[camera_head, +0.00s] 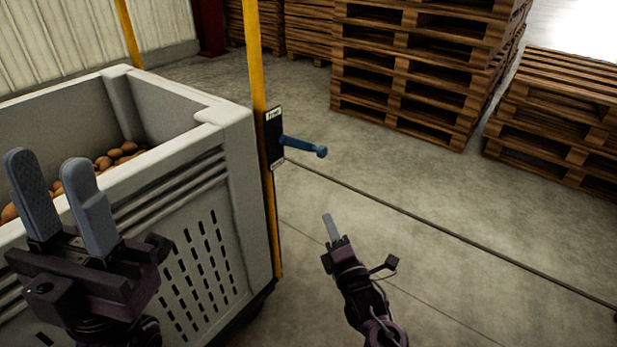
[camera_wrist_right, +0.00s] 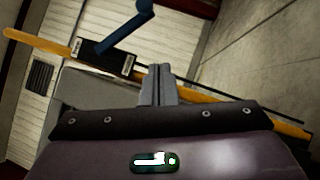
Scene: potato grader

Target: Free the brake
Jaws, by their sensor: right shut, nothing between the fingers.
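The brake is a blue lever (camera_head: 304,147) on a black plate (camera_head: 274,139) fixed to a yellow post (camera_head: 256,60) at the crate's corner. The lever sticks out to the right. In the right wrist view the blue lever (camera_wrist_right: 126,32) and its plate (camera_wrist_right: 104,56) show beyond the fingers, apart from them. My right gripper (camera_head: 329,226) is shut and empty, below and right of the lever. Its closed fingers also show in the wrist view (camera_wrist_right: 158,84). My left gripper (camera_head: 62,195) is open and empty, in front of the crate at left.
A grey slatted crate (camera_head: 235,130) holding potatoes (camera_head: 118,154) fills the left side. Stacks of wooden pallets (camera_head: 425,65) stand at the back and another pallet stack (camera_head: 560,125) at the right. The concrete floor right of the lever is clear.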

